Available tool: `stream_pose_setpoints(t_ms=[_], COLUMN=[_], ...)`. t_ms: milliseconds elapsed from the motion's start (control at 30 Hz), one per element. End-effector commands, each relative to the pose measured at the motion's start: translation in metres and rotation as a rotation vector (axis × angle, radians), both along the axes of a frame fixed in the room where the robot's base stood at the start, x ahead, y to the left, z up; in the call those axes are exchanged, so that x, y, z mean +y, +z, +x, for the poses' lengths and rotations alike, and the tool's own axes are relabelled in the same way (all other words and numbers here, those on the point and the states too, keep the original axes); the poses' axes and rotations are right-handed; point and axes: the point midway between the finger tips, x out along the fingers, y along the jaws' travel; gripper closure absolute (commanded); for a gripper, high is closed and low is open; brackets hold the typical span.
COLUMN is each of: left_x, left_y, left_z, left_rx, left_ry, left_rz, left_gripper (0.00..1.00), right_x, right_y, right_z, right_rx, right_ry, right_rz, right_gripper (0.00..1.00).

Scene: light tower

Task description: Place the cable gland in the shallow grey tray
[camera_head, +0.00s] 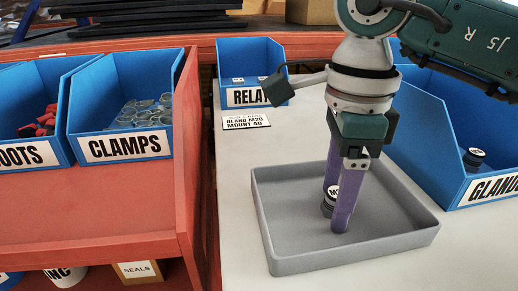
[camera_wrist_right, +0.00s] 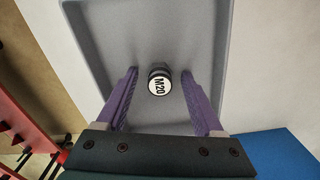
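The cable gland (camera_head: 328,208) is a small dark cylinder with a white top marked M20. It stands upright inside the shallow grey tray (camera_head: 290,262). In the right wrist view, the gland (camera_wrist_right: 159,78) is on the bare floor of the tray (camera_wrist_right: 110,35). My right gripper (camera_head: 340,222) points down into the tray, its purple fingers partly covering the gland in the head view. In the right wrist view, the fingers of the right gripper (camera_wrist_right: 159,73) are spread, with a clear gap on both sides of the gland. My left gripper is not in view.
A blue GLANDS bin (camera_head: 440,165) stands right of the tray, with dark glands inside. A blue RELAY bin (camera_head: 250,55) and a label card (camera_head: 246,120) are behind it. Blue bins of clamps (camera_head: 120,105) and boots (camera_head: 30,110) sit on the red shelf at left.

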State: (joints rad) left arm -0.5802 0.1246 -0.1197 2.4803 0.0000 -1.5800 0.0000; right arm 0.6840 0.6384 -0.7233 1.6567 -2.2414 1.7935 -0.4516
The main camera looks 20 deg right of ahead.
Motion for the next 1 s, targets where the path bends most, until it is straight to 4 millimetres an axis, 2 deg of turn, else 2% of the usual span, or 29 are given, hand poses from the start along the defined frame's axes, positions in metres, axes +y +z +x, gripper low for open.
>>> stream_pose_setpoints(t_ms=[167,300,800,1000], left_x=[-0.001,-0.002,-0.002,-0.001], left_y=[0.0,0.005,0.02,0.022], left_z=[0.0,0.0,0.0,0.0], left_rx=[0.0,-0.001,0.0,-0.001], left_ry=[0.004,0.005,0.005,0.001], left_rz=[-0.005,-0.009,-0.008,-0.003], left_gripper=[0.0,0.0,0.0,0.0], right_x=[0.0,0.0,0.0,0.0], right_y=[0.0,0.01,0.111,0.123], right_z=[0.0,0.001,0.001,0.0], right_rx=[0.0,-0.002,-0.004,0.0], right_ry=[0.0,0.0,0.0,-0.001], right_rz=[0.0,-0.001,-0.002,0.0], right_gripper=[0.31,0.31,0.31,0.31])
